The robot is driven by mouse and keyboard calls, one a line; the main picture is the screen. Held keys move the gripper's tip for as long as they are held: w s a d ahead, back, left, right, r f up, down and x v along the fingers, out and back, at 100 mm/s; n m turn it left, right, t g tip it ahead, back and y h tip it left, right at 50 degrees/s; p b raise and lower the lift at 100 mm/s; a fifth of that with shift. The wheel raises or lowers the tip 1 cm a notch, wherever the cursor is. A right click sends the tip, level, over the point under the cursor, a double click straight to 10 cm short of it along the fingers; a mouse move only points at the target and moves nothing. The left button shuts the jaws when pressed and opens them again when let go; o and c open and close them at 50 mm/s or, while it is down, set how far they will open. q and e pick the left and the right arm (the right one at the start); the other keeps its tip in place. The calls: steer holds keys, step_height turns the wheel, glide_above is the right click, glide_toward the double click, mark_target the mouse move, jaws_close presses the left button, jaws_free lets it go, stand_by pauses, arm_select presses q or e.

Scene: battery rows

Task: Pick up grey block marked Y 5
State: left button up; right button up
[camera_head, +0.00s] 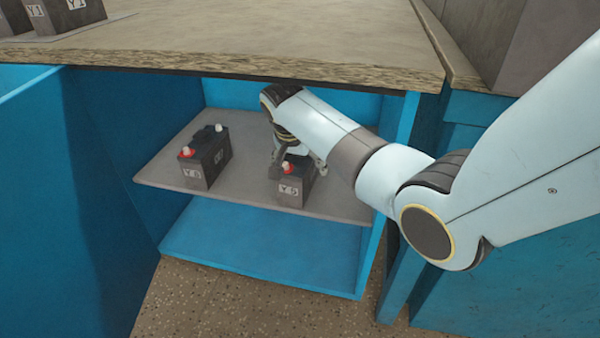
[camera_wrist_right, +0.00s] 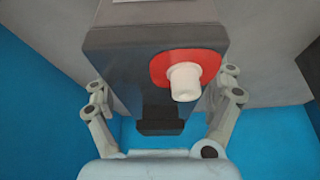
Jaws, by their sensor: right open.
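The dark grey block marked Y 5 (camera_head: 291,190) stands upright on the grey shelf (camera_head: 245,192) inside the blue cabinet. It has a red terminal with a white post on top. My right gripper (camera_head: 295,165) reaches in from the right and is over the block's top, hiding part of it. In the right wrist view the block (camera_wrist_right: 125,60) fills the upper middle, with the open fingers of the right gripper (camera_wrist_right: 165,105) on either side of it. I cannot tell whether the fingers touch it. My left gripper is not in view.
A similar block marked Y 6 (camera_head: 205,158) stands on the same shelf to the left. Blocks marked Y 1 (camera_head: 65,14) sit on the worktop (camera_head: 250,40) above. The cabinet's right side wall (camera_head: 400,125) is close to my right arm. The blue lower shelf (camera_head: 265,250) is empty.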

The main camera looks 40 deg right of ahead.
steer(key=shift+c, duration=0.4)
steer(key=c, duration=1.6)
steer(key=shift+r, duration=0.1)
steer(key=shift+c, duration=0.3)
steer(key=shift+r, duration=0.15)
